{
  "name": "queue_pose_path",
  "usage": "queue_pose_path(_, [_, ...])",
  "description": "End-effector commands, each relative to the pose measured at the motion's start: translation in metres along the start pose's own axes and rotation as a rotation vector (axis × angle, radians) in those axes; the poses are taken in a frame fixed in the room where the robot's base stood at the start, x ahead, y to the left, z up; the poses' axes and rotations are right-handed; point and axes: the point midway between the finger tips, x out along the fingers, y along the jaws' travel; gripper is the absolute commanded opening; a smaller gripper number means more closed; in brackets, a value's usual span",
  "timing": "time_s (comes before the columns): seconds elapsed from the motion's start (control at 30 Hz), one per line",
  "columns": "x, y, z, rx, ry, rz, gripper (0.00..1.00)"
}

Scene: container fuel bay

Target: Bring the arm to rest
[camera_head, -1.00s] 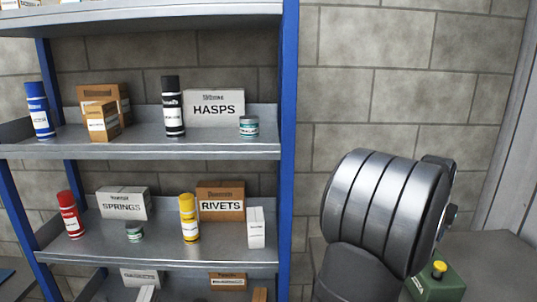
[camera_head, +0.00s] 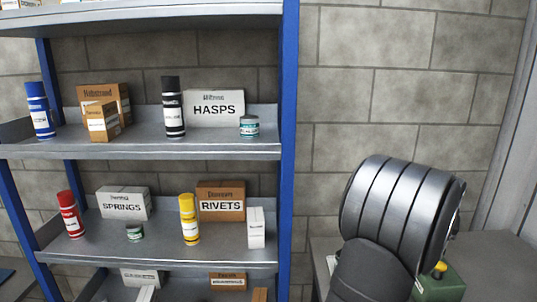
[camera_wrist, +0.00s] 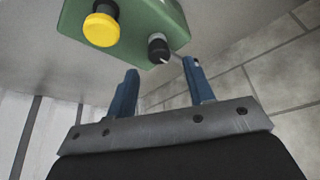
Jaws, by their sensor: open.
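My gripper (camera_wrist: 160,88) shows in the wrist view with its two blue fingers apart and nothing between them. A green box (camera_wrist: 140,15) with a yellow button (camera_wrist: 101,25) and a black knob (camera_wrist: 158,48) lies beyond the fingertips, apart from them as far as I can tell. In the head view my arm stands at the lower right, and its fingers are hidden. The green box (camera_head: 445,287) shows partly behind my arm, with its yellow button (camera_head: 439,269) on top.
A blue-posted shelf rack (camera_head: 289,130) fills the left. It holds spray cans, small jars and boxes, among them the HASPS box (camera_head: 214,109) and the RIVETS box (camera_head: 221,203). A grey surface (camera_head: 490,262) lies at the right before a block wall (camera_head: 410,70).

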Motion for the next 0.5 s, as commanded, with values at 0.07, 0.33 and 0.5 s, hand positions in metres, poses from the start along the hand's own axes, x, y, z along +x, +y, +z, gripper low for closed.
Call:
queue_pose_path(0.07, [-0.017, 0.000, 0.000, 0.001, 0.002, 0.001, 0.48])
queue_pose_path(0.33, [-0.071, 0.001, 0.000, 0.002, 0.002, 0.002, 0.48])
queue_pose_path(0.5, [-0.105, 0.001, -0.001, 0.003, 0.002, 0.002, 0.48])
